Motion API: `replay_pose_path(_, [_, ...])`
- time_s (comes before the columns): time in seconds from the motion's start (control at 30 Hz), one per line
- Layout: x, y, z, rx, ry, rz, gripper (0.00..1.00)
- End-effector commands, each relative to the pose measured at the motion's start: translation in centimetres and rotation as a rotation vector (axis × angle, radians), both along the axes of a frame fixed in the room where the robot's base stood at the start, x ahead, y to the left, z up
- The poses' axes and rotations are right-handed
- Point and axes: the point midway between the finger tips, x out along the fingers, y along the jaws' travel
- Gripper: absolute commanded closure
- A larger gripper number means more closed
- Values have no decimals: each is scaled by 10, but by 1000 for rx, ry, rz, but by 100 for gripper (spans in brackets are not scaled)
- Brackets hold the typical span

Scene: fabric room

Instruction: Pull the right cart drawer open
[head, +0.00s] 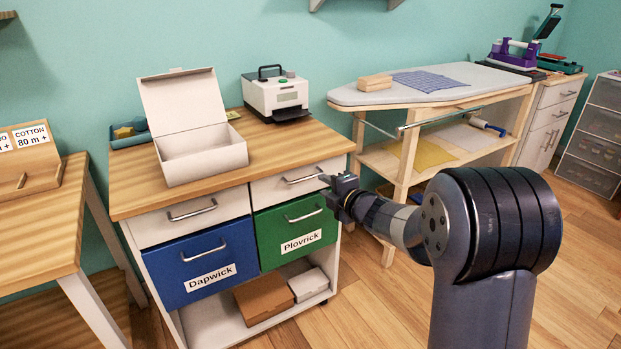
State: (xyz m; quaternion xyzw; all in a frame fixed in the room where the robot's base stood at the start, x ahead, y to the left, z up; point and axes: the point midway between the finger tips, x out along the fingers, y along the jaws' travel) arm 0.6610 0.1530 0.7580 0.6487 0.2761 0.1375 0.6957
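The cart (128,203) has a wooden top and two columns of drawers. In the right column, a white drawer (268,191) with a metal bar handle (302,179) sits above a green drawer (283,222) labelled "Plovrick", which has its own handle (305,215). In the left column, a white drawer (160,224) sits above a blue drawer (190,283) labelled "Dapwick". All of these fronts look closed. My gripper (328,188) is at the right edge of the right column, overlapping the white drawer's right end in the picture. Contact and finger opening cannot be made out.
An open white box (205,158), a blue tray (124,142) and a printer (277,94) stand on the cart. Boxes (262,298) lie on its bottom shelf. An ironing table (360,95) stands to the right, a wooden table (40,225) to the left. Floor in front is clear.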

Motion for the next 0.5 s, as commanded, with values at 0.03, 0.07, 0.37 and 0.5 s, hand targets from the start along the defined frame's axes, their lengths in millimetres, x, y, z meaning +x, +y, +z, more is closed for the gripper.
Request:
replay_pose_path(0.03, [9,7,-5,0,1,2,70])
replay_pose_path(0.07, [13,10,-6,0,1,2,70])
replay_pose_path(0.37, [51,34,-14,0,1,-1,70])
replay_pose_path(0.5, [59,40,-15,2,2,-2,70])
